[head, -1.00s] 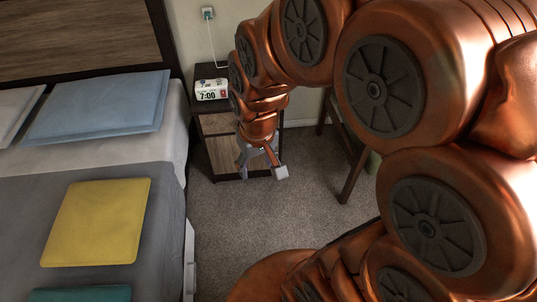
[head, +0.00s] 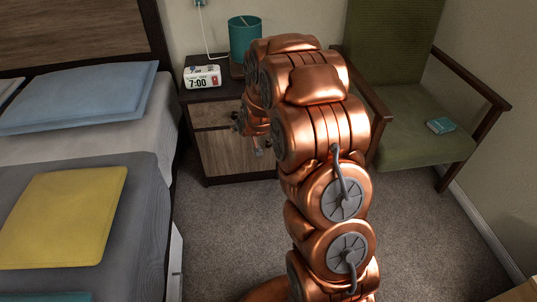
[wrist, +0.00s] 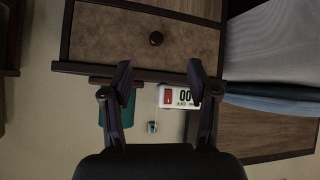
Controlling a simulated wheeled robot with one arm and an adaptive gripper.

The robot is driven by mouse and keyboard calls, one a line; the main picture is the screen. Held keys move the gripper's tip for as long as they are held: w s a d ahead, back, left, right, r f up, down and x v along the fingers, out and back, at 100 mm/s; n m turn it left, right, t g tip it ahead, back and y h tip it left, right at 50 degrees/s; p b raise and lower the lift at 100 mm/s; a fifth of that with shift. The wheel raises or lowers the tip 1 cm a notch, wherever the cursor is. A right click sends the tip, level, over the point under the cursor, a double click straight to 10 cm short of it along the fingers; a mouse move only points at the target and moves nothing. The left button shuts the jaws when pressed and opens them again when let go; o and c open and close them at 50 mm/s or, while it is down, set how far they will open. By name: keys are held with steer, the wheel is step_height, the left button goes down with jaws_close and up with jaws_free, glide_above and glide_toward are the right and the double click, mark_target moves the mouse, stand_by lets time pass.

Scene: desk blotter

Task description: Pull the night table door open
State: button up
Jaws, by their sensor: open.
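The night table (head: 192,97) stands beside the bed, with a drawer front (head: 210,116) above a brown wood door (head: 222,154). The door looks shut; its right part is hidden behind my arm. My gripper (head: 252,138) is in front of the night table's right side, partly hidden by my own arm. The door's handle is not visible.
A clock (head: 202,77) and a teal lamp (head: 244,38) are on the night table. The bed (head: 150,185) with its pillows is on the left. A green armchair (head: 420,115) with a small teal book (head: 440,125) is on the right. Carpet (head: 215,230) in front is clear.

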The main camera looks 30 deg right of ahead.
steer(key=w+d+f+t+h+b, duration=0.1)
steer(key=w+d+f+t+b, duration=0.2)
steer(key=f, duration=0.4)
steer(key=w+d+f+h+b, duration=0.1)
steer(key=w+d+f+b, duration=0.3)
steer(key=f, duration=0.4)
steer(key=t+h+b, duration=0.3)
steer(key=t+b, duration=0.1)
steer(key=b, duration=0.5)
glide_toward(269, 146)
steer(key=w, duration=0.2)
steer(key=shift+m, duration=0.4)
steer(key=shift+d+b+x, duration=0.15)
steer(key=shift+b+x, duration=0.5)
steer(key=shift+x, duration=1.05)
steer(key=shift+d+b+x, duration=0.1)
steer(key=shift+b+x, duration=0.5)
steer(key=shift+x, duration=1.15)
steer(key=shift+w+d+r, duration=0.1)
steer(key=shift+w+d, duration=0.2)
steer(key=shift+w, duration=0.25)
jaws_close()
